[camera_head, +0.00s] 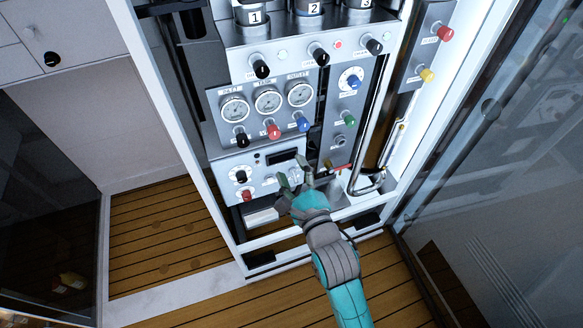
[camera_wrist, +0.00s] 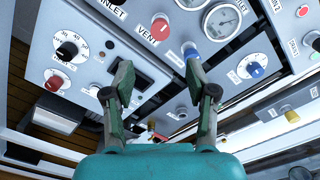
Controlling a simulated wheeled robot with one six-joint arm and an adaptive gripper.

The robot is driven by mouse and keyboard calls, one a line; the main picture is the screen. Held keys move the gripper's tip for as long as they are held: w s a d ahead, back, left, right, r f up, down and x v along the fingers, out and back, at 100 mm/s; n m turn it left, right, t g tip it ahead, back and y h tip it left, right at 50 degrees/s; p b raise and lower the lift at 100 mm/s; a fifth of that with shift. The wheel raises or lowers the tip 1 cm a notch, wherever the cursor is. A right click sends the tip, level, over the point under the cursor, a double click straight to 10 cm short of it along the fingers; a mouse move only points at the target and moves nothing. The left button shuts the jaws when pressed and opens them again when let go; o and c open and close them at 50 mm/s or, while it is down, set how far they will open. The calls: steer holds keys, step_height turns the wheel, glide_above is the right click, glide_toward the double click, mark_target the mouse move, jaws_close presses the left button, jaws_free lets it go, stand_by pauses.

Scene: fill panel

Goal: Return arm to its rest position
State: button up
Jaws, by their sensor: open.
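My gripper (camera_head: 294,184) is in front of the lower part of the fill panel (camera_head: 263,172) in the head view. Its two fingers are spread, with nothing between them. In the wrist view my gripper (camera_wrist: 162,95) shows both fingers apart, with panel face and a dark display (camera_wrist: 128,70) behind them. I cannot tell whether a finger touches the panel. My teal and grey arm reaches up to it from the bottom right of the head view. Part of the lower panel is hidden behind the gripper.
Three gauges (camera_head: 268,101) sit above a row of coloured knobs, including a red knob (camera_head: 273,131) and a blue knob (camera_head: 303,124). A bent metal pipe (camera_head: 375,180) runs right of my gripper. A glass door (camera_head: 490,180) stands at the right. Wooden floor (camera_head: 165,235) lies open at lower left.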

stand_by(0.3)
steer(key=s+d+f+n+h, duration=0.1)
steer(key=s+d+f+n, duration=0.25)
steer(key=s, duration=0.25)
steer(key=s+d+f+n+g+h, duration=0.1)
steer(key=s+d+f+n, duration=0.25)
steer(key=s, duration=0.25)
steer(key=s+d+f+n+h, duration=0.1)
steer(key=s+d+f+n, duration=0.25)
steer(key=s, duration=0.35)
steer(key=s+d+r+n+h, duration=0.1)
steer(key=s+d+r+n, duration=0.1)
steer(key=s+n, duration=0.4)
steer(key=s+d+r+n+g+h, duration=0.1)
steer(key=s+n, duration=0.6)
steer(key=s, duration=0.7)
steer(key=shift+s+d+r+g, duration=0.3)
steer(key=shift+d+r, duration=0.05)
steer(key=shift+d, duration=0.3)
